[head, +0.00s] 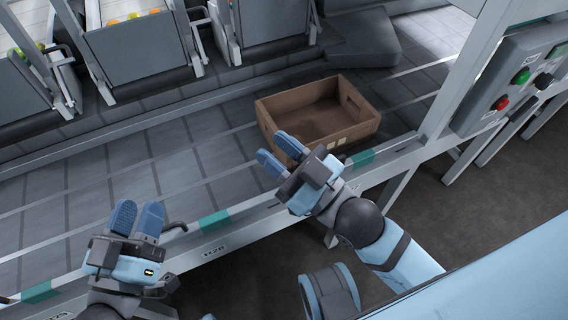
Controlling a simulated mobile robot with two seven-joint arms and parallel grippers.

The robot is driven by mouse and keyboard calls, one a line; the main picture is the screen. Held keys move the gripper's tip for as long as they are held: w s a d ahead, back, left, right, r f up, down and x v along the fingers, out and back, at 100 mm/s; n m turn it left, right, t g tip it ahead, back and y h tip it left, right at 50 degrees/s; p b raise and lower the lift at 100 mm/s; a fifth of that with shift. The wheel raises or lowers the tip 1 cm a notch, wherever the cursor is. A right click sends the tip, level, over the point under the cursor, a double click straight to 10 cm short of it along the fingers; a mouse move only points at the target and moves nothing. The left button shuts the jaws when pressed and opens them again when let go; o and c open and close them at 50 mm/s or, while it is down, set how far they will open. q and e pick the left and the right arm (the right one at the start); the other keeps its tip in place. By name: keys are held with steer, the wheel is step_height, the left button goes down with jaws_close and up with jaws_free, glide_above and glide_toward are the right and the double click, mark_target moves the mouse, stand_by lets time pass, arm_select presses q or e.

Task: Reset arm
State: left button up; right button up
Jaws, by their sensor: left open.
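My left gripper (137,212) is at the lower left, above the near edge of the conveyor. Its two blue fingers point away from me, a narrow gap apart, with nothing between them. My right gripper (272,147) is near the middle, in front of the near left corner of a brown cardboard box (337,128). Its blue fingers are apart and I see nothing between them. It overlaps the box's near side in the picture; I cannot tell whether they touch. The box looks empty and sits on the conveyor.
The grey roller conveyor (95,185) runs across, with a metal rail (245,222) with green marks along its near side. A control panel (520,80) with green and red buttons is on a post at right. The belt left of the box is clear.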

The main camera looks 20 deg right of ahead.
steer(key=f+m, duration=0.1)
steer(key=f+m+h, duration=0.1)
steer(key=s+f+m+g+h, duration=0.1)
steer(key=m, duration=0.1)
steer(key=shift+s+d, duration=0.1)
steer(key=shift+d, duration=0.2)
arm_select(q)
steer(key=s+a+r+g+y+p, duration=0.4)
steer(key=a+r+g+y+p, duration=0.2)
steer(key=p, duration=3.2)
steer(key=shift+a+r+p, duration=0.35)
steer(key=shift+a+r, duration=0.35)
steer(key=shift+a, duration=0.35)
arm_select(e)
steer(key=s+d+r+g+h, duration=0.4)
steer(key=d+r+g+h, duration=0.2)
steer(key=d+r, duration=0.1)
steer(key=shift+d+r+g, duration=0.2)
steer(key=shift+d+g, duration=0.1)
steer(key=shift+d, duration=0.2)
steer(key=shift+s, duration=0.1)
